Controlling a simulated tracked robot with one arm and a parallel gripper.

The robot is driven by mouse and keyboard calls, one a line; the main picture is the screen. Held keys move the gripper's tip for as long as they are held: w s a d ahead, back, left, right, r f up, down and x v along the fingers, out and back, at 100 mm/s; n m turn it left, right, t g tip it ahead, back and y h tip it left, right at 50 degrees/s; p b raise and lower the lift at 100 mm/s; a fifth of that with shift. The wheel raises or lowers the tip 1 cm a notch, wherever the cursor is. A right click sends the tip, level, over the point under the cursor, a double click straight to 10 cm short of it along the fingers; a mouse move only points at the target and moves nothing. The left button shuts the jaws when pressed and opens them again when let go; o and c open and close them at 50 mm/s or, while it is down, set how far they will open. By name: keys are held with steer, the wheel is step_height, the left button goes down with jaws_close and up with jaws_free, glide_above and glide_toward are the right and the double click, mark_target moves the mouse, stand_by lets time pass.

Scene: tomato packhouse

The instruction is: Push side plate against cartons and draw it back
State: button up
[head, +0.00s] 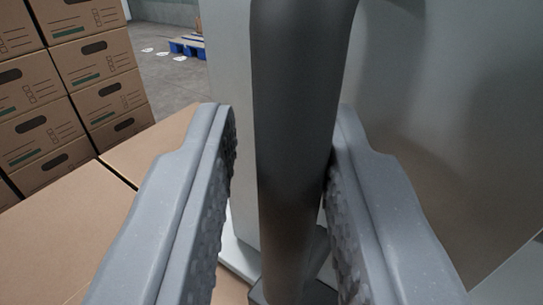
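A dark grey upright bar (295,130), which looks like a handle, stands in the middle of the head view. Behind it is a large smooth grey plate (440,110), apparently the side plate, filling the right side; a paler upright strip (228,60) shows left of the bar. My gripper (284,150) has one finger on each side of the bar. The fingers are apart, with a visible gap at the left finger and a narrower one at the right. Brown carton tops (70,240) lie at the lower left, close beside the left finger.
Stacked brown cartons (100,90) with dark hand holes stand at the back left. A blue pallet (187,47) lies on the grey floor (170,85) farther back, with small white patches near it. Open floor shows between the stack and the pale strip.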

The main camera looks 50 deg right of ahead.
steer(key=p+v, duration=0.1)
steer(key=v, duration=1.2)
steer(key=shift+s+a+p, duration=0.2)
steer(key=shift+a+p, duration=0.1)
steer(key=shift+a, duration=0.1)
steer(key=shift+f, duration=0.1)
